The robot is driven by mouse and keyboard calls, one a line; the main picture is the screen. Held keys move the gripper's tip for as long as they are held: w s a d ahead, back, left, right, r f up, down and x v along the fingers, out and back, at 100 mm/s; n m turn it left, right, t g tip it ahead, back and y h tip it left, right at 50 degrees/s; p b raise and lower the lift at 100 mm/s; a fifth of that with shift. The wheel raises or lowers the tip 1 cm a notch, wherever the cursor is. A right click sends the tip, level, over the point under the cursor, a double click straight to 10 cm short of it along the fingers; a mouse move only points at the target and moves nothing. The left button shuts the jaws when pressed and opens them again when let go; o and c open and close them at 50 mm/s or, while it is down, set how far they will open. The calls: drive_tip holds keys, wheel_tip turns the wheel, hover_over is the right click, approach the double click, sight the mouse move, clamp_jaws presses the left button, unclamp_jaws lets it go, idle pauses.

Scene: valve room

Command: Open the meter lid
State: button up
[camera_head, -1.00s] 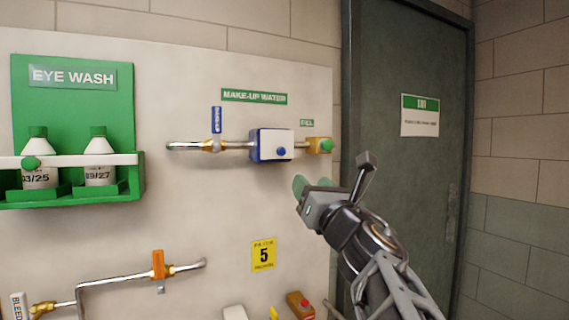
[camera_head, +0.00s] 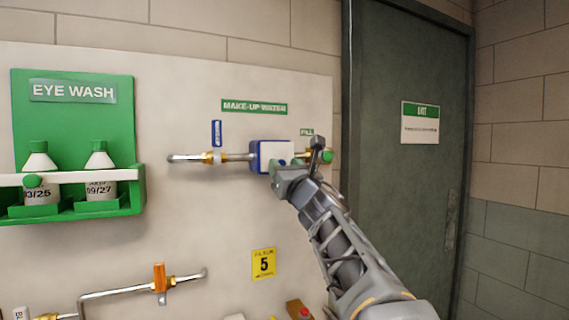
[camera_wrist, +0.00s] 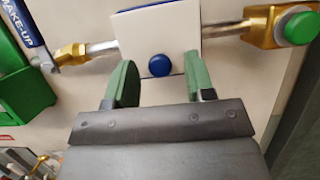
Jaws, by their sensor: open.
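The meter is a blue box with a white lid (camera_head: 277,152) on the make-up water pipe. The lid looks shut. In the wrist view the white lid (camera_wrist: 160,42) fills the top middle, with a round blue knob (camera_wrist: 159,65) near its lower edge. My gripper (camera_head: 280,168) is in front of the meter's lower part and partly hides the knob in the head view. In the wrist view the gripper's two green fingers (camera_wrist: 158,82) are open and apart, one on each side just below the knob. Nothing is between them. Whether they touch the lid cannot be told.
A brass fitting with a green cap (camera_wrist: 299,27) is right of the meter. A blue-handled valve (camera_head: 217,140) is on the left. The eye wash station (camera_head: 75,125) juts out at far left. A grey door (camera_head: 410,190) stands right.

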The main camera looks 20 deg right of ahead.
drive_tip(key=shift+w+r, duration=0.1)
drive_tip(key=shift+w, duration=0.15)
drive_tip(key=shift+c, duration=0.2)
clamp_jaws()
idle(0.3)
